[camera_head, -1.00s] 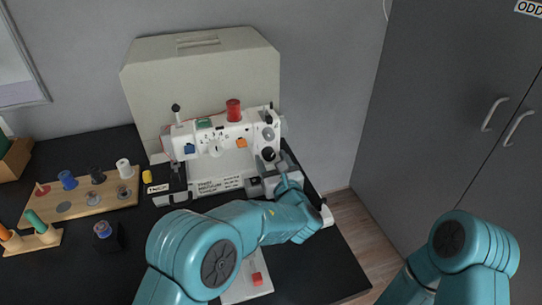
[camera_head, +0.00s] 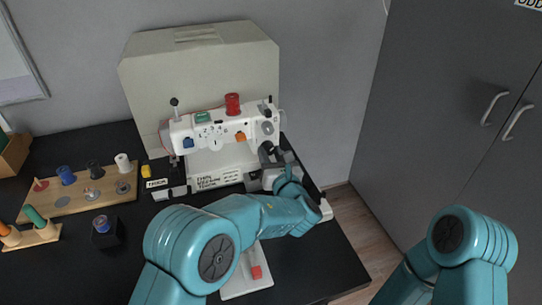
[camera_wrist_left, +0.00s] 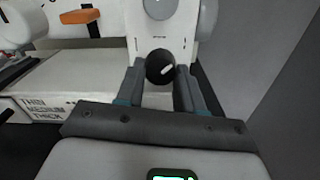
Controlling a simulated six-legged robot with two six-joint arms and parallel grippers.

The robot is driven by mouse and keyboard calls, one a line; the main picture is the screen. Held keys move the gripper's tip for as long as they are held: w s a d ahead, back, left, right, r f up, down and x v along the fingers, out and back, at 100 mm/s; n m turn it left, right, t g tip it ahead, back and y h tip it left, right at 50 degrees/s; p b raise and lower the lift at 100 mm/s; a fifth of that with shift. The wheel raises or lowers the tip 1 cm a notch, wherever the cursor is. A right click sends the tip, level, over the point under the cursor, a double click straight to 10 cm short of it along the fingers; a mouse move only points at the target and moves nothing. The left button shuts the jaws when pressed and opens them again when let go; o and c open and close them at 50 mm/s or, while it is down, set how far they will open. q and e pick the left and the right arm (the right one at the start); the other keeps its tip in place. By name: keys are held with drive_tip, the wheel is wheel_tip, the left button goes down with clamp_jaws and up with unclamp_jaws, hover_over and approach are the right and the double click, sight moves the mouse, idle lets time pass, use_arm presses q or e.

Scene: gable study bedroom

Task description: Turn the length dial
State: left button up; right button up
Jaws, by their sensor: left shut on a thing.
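The white sewing machine (camera_head: 222,132) stands on the black table against its pale case. The length dial, a round black knob with a white mark (camera_wrist_left: 160,67), is on the right pillar of the machine. My left gripper (camera_head: 268,160) reaches it from the front right. In the left wrist view the two fingers (camera_wrist_left: 160,85) are closed on either side of the knob. The white mark is tilted, its right end higher. In the head view the fingers partly hide the knob. My right arm shows at the lower right, but its gripper is out of view.
A wooden spool rack (camera_head: 85,192) and a smaller rack (camera_head: 38,232) stand at the left. A red spool (camera_head: 232,104) is on top of the machine. A white foot pedal (camera_head: 240,280) lies in front. A grey cabinet (camera_head: 450,120) stands at the right.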

use_arm(q)
drive_tip(key=o, duration=1)
drive_tip(key=shift+o, duration=0.2)
drive_tip(key=shift+r, duration=0.1)
wheel_tip(320, 180, up, 20)
drive_tip(key=p, duration=0.3)
